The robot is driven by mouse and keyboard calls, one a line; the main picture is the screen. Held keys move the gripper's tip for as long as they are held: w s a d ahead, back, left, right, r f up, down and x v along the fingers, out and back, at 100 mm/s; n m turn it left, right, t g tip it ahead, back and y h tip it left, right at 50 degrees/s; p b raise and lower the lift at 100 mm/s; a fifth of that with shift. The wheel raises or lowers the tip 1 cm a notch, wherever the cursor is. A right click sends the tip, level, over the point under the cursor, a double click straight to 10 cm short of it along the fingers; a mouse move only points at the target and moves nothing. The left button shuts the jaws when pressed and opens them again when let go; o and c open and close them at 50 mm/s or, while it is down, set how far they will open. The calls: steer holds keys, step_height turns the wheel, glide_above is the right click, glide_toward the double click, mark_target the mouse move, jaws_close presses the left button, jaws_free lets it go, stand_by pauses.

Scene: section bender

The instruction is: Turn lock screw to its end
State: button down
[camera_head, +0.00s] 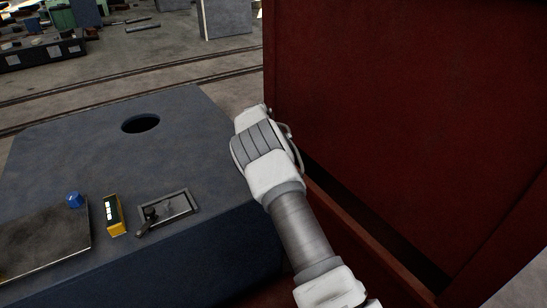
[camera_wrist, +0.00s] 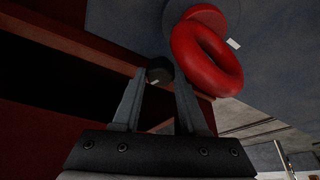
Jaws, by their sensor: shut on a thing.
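In the wrist view, the two fingers of my gripper (camera_wrist: 159,84) reach up from the dark palm. A small dark round knob (camera_wrist: 159,68), which looks like the lock screw, sits between the fingertips, and my gripper is shut on it. A thick red ring (camera_wrist: 207,58) hangs just right of the fingertips, in front of a grey surface. In the head view my arm covers the gripper, and the knob and the ring are hidden. How far the screw is turned cannot be told.
A big dark red machine body (camera_head: 400,110) stands close on the right of my arm. A blue-grey block (camera_head: 80,150) with a round hole lies at left, carrying a recessed lever panel (camera_head: 168,213), a yellow box (camera_head: 115,216) and a blue knob (camera_head: 75,200). Rails cross the floor behind.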

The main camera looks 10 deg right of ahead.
stand_by(0.4)
steer(key=c, duration=0.7)
jaws_free()
steer(key=p+v, duration=0.3)
steer(key=v, duration=1.4)
steer(key=shift+a+r, duration=0.1)
steer(key=shift+r, duration=0.05)
